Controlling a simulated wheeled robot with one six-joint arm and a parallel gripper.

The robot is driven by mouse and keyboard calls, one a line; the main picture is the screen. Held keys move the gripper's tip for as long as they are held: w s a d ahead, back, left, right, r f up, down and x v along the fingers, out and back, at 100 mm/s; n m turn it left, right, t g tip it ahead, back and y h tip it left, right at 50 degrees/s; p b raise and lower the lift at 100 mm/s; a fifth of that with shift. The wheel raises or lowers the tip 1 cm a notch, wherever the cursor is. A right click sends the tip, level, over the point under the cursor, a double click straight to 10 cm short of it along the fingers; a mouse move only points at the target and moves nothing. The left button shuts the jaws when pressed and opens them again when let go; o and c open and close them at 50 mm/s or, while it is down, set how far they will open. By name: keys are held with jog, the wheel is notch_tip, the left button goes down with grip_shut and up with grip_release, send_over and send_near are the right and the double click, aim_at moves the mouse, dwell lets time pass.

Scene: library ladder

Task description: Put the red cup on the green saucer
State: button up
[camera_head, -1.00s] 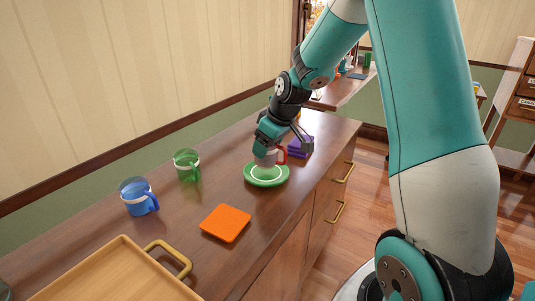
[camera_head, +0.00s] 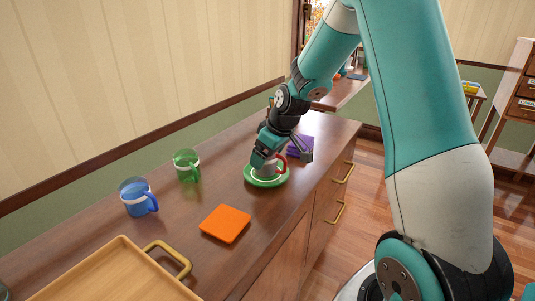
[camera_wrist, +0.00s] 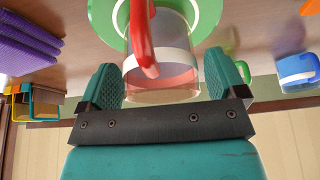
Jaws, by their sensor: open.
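The red cup (camera_head: 282,166), with a red handle and a pale band, sits upright on the green saucer (camera_head: 251,178) on the wooden counter. In the wrist view, the cup's red handle (camera_wrist: 145,40) faces the camera and its body shows as clear with a white band. The green saucer (camera_wrist: 208,18) lies behind it. My gripper (camera_head: 268,160) is at the cup. In the wrist view, my gripper (camera_wrist: 163,85) is open, one teal finger on each side of the cup. The handle hides part of the cup's body.
An orange square (camera_head: 225,224) lies in front of the saucer. A green mug (camera_head: 187,166) and a blue mug (camera_head: 136,197) stand to the left. A purple stack (camera_head: 301,145) is close behind the gripper. A wooden tray (camera_head: 122,276) fills the near left.

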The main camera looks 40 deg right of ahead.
jog(key=v, duration=1.2)
jog(key=s+a+r+n+g+y, duration=0.1)
jog(key=s+a, duration=0.3)
jog(key=a, duration=0.4)
jog(key=s+a+r+n+g+y, duration=0.1)
jog(key=s+a, duration=0.3)
jog(key=a, duration=0.5)
jog(key=s+a+g, duration=0.1)
jog(key=s+a, duration=0.3)
jog(key=s, duration=0.3)
jog(key=s+a+n+g, duration=0.1)
jog(key=s+a, duration=0.3)
jog(key=s, duration=0.4)
jog(key=shift+s+a+y+p, duration=0.15)
jog(key=shift+a+y+p, duration=0.15)
jog(key=shift+a+p, duration=0.1)
